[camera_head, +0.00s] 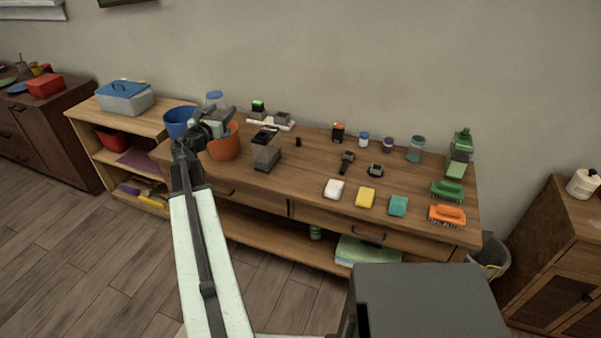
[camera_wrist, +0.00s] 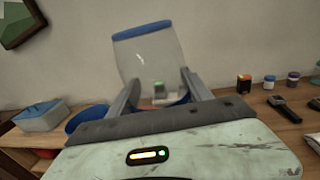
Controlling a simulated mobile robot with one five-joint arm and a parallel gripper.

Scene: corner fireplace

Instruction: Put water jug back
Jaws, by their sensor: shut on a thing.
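The water jug is clear with a blue lid. In the wrist view the jug (camera_wrist: 150,62) stands between my two fingers, its lid at the top and tilted slightly in the picture. My gripper (camera_wrist: 158,88) is shut on it. In the head view the jug (camera_head: 214,100) shows behind my gripper (camera_head: 214,116), at the left end of the wooden table (camera_head: 310,175). My arm and gripper hide its lower part, so I cannot tell whether its base touches anything.
A blue bucket (camera_head: 180,121) and an orange pot (camera_head: 225,143) are close to my gripper. A grey box (camera_head: 267,158) lies to the right. Sponges, brushes and small jars occupy the table's right half. A lidded storage box (camera_head: 125,99) stands on the left shelf (camera_head: 88,110).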

